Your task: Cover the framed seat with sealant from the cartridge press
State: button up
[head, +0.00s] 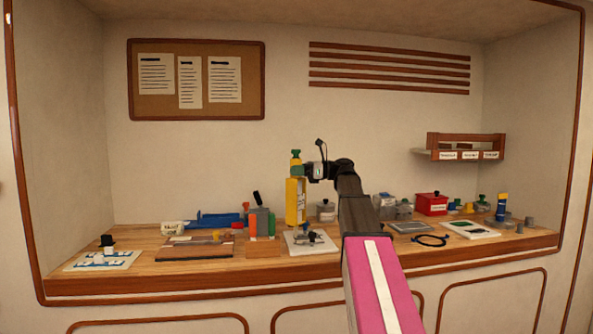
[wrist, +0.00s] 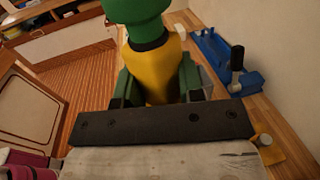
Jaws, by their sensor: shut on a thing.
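My gripper (head: 303,170) is raised above the middle of the bench. In the wrist view its green fingers (wrist: 160,90) are closed on a yellow body with a green knob, which I take for the cartridge press (wrist: 163,68). In the head view the press shows its green top (head: 296,156) at the gripper. A tall yellow block (head: 295,202) stands directly below; I cannot tell whether it is part of the press. Below it lies a white plate (head: 296,249) with small dark parts. I cannot make out which surface is the framed seat. The nozzle is hidden.
A brown board (head: 190,252) and a white sheet with blue-and-white parts (head: 80,265) lie at left. A blue tray (head: 218,220) is behind, also in the wrist view (wrist: 212,50). A red box (head: 431,205), a black cable loop (head: 430,240) and several small items crowd the right.

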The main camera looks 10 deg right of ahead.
jog(key=shift+f, duration=0.2)
jog(key=shift+d, duration=0.15)
jog(key=shift+d+r, duration=0.1)
jog(key=shift+d, duration=0.95)
dwell(0.4)
jog(key=shift+d, duration=1)
dwell(0.4)
jog(key=shift+d, duration=1.2)
